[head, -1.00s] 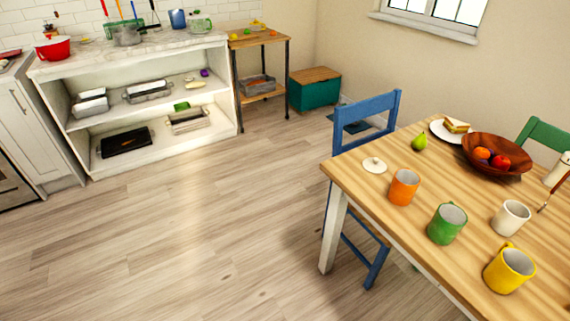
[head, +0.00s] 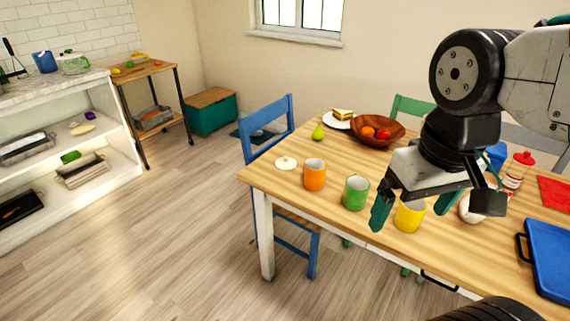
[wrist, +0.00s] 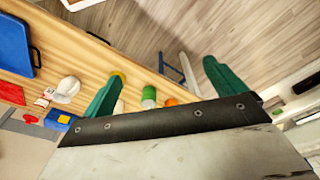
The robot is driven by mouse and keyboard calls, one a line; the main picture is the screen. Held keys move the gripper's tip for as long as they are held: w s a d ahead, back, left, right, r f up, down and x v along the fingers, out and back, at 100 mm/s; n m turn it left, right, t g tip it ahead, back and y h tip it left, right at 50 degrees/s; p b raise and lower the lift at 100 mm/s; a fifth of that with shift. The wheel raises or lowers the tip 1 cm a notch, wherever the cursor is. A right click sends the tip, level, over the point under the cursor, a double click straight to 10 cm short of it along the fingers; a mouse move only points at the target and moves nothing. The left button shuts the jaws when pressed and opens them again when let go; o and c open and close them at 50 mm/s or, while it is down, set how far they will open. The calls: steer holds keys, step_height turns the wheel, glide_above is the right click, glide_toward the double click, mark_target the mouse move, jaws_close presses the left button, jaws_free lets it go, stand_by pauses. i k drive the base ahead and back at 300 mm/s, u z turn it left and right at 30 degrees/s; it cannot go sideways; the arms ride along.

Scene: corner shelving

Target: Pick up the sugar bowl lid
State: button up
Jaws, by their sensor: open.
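The sugar bowl lid (head: 286,163) is a small cream disc with a knob. It lies on the wooden table (head: 268,178) near its left corner, beside the orange mug (head: 314,174). My gripper (head: 408,217) is open and empty at the right of the head view, over the table's front edge near the yellow mug (head: 409,216). It is well to the right of the lid and apart from it. The wrist view shows both green fingers of my gripper (wrist: 160,85) spread wide. I cannot make out the lid in the wrist view.
A green mug (head: 356,192) stands right of the orange one. A pear (head: 318,133), a sandwich plate (head: 335,123) and a wooden fruit bowl (head: 361,137) are behind. A blue chair (head: 288,125) stands at the table's left end. A blue tray (head: 552,258) lies at right. Floor at left is clear.

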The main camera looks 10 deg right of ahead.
mark_target(286, 163)
steer(key=u, duration=0.3)
steer(key=k, duration=0.2)
steer(key=z, duration=0.95)
steer(key=i, duration=0.1)
steer(key=z, duration=3.75)
steer(key=k, duration=2.05)
